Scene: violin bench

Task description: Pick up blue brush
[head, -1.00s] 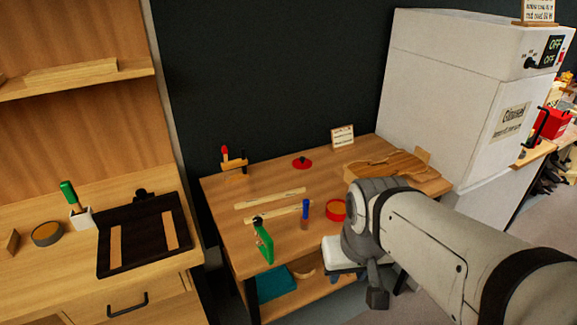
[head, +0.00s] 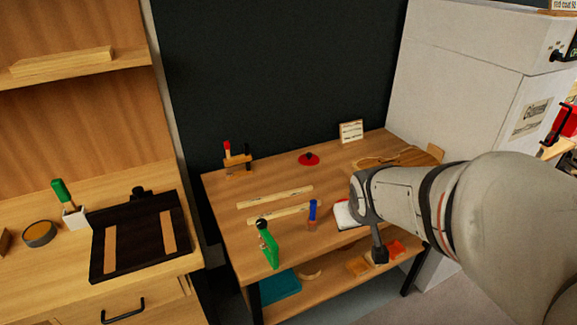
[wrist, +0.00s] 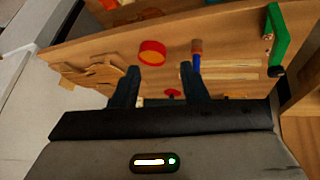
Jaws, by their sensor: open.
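The blue brush (head: 312,212) stands upright near the front of the middle bench, blue end up and brown end down. In the wrist view the blue brush (wrist: 197,56) lies just beyond the right fingertip, apart from it. My gripper (wrist: 159,72) is open, its two dark fingers spread with nothing between them.
A green clamp-like tool (head: 269,244) stands left of the brush. Two pale wooden strips (head: 275,198) lie behind it. A violin-shaped wooden plate (wrist: 95,75) lies farther along the bench. A red disc (head: 309,159) is at the back.

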